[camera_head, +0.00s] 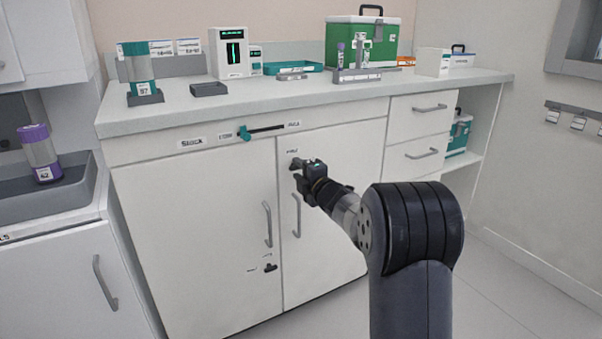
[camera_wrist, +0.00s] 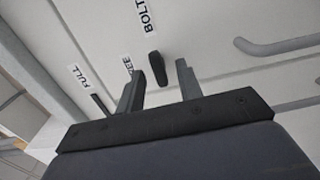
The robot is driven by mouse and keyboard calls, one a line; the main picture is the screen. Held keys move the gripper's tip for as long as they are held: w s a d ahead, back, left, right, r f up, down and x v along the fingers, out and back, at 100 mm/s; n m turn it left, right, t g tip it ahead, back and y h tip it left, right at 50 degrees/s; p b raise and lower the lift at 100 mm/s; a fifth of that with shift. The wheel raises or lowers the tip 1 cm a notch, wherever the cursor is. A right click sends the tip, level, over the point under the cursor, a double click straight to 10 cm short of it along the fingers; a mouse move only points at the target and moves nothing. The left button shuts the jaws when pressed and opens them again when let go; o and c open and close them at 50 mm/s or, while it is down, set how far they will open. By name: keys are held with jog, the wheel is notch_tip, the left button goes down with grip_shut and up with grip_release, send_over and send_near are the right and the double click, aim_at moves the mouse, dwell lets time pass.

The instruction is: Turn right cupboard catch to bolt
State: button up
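The catch (camera_wrist: 156,70) is a small dark elongated knob on the pale cupboard door in the wrist view. A BOLT label (camera_wrist: 147,16) lies above it, and a partly hidden label that seems to read FREE (camera_wrist: 127,63) lies to its left. I cannot tell which label the catch points to. In the head view the catch (camera_head: 295,163) shows small and dark near the top of the right door (camera_head: 335,150). My gripper (camera_wrist: 157,82) is open, its two fingers apart on either side of the catch's line. Whether they touch it is unclear.
A second dark catch (camera_head: 270,268) sits low on the left door (camera_head: 190,230). Door handles (camera_head: 296,215) and (camera_head: 267,224) stick out nearby. A teal slider (camera_head: 245,133) is on the rail above. The worktop (camera_head: 200,112) holds a green case (camera_head: 350,45) and other items.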

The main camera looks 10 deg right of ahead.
jog(key=shift+s+d, duration=0.1)
jog(key=shift+s, duration=0.05)
jog(key=p+v, duration=0.2)
jog(key=v, duration=0.8)
jog(key=shift+s, duration=0.25)
jog(key=b+x, duration=0.2)
jog(key=x, duration=0.9)
jog(key=shift+s+d, duration=0.1)
